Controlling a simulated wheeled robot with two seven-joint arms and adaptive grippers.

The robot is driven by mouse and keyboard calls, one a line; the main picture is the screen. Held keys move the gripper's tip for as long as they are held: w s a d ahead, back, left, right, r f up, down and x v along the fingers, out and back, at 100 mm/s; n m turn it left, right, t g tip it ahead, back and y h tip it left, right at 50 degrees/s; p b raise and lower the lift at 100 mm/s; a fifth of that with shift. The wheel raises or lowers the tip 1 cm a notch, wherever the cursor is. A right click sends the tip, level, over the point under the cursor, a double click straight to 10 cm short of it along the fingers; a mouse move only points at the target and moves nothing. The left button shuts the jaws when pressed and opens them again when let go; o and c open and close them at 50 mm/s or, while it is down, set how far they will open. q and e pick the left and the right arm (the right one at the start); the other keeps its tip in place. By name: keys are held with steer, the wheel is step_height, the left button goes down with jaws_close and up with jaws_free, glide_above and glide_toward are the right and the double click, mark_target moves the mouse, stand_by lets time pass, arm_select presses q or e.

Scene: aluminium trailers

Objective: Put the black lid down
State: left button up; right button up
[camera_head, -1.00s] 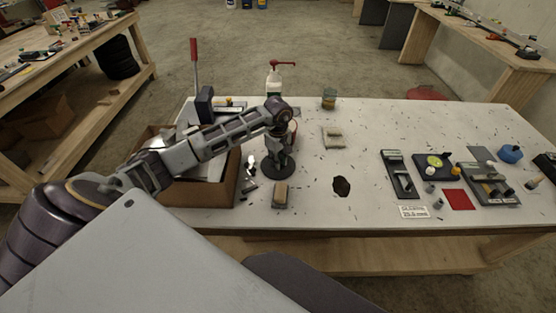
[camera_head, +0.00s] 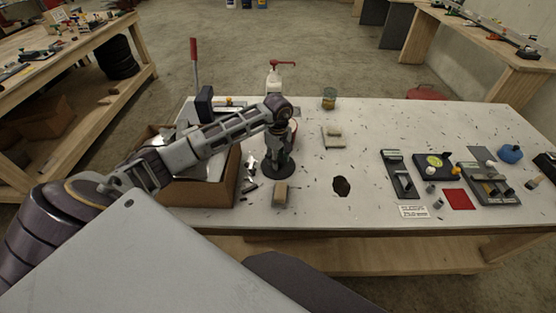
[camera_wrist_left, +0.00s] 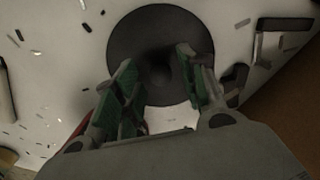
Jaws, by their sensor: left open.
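The black lid (camera_head: 277,171) is a round dark disc lying on the white table, just right of the cardboard box. My left gripper (camera_head: 279,155) points down over the middle of the lid. In the left wrist view the lid (camera_wrist_left: 142,25) lies under the fingers with a small knob at its centre. My left gripper (camera_wrist_left: 157,62) is open there, one finger on each side of the knob, with gaps showing. The fingers hide part of the lid. My right gripper is not in view.
A cardboard box (camera_head: 222,190) stands left of the lid. A dark hole-like patch (camera_head: 341,186) is to the right. Tools lie farther right.

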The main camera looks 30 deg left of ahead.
arm_select(q)
step_height(320, 180, up, 11)
steer(key=b, duration=0.1)
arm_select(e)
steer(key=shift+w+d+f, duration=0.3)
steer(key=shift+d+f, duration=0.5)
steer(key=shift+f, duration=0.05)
arm_select(q)
steer(key=shift+r, duration=0.1)
steer(key=shift+s, duration=0.1)
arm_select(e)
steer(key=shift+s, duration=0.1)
